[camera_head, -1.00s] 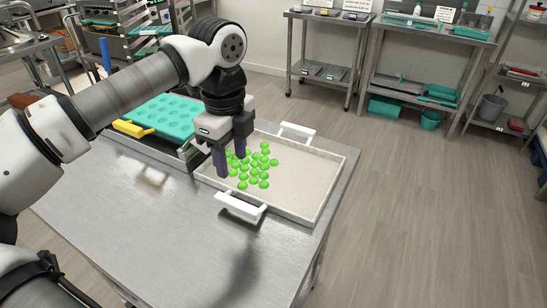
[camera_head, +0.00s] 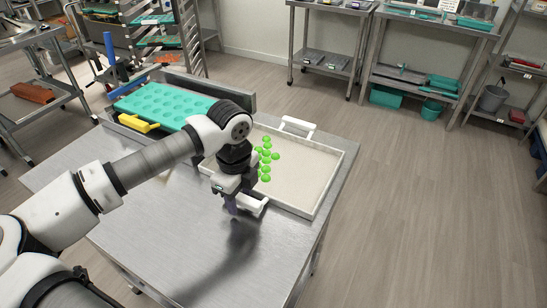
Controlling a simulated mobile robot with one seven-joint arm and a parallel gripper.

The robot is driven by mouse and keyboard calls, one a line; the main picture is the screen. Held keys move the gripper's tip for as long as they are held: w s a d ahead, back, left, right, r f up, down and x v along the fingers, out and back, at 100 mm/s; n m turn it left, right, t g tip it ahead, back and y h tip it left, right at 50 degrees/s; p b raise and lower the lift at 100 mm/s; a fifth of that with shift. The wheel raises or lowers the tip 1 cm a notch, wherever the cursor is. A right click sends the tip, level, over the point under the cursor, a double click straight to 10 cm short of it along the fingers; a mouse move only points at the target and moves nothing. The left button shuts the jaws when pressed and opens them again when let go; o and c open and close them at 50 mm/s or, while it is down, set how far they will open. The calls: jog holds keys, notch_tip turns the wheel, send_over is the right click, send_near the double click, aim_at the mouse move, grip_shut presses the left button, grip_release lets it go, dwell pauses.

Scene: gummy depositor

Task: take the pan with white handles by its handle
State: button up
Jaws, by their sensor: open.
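The pan with white handles (camera_head: 310,180) is a shallow tray with a pale inside, lying on the metal table. Green gummies (camera_head: 266,157) lie in its left part, some hidden behind my arm. One white handle (camera_head: 298,124) is on the far side. The near white handle (camera_head: 256,205) sticks out toward the front, partly covered by my gripper. My gripper (camera_head: 232,205) points down at the left end of the near handle, with its jaws open. The fingers overlap the handle in the picture; I cannot tell whether they touch or straddle it.
A teal mold (camera_head: 165,104) with a yellow handle (camera_head: 138,124) sits at the table's back left. The table top (camera_head: 190,235) in front of the pan is bare. Shelves (camera_head: 420,50) stand at the back, with open floor to the right.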

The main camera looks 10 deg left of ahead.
jog(key=shift+f, duration=0.25)
grip_shut()
jog(key=shift+w+r, duration=0.1)
jog(key=shift+r, duration=0.15)
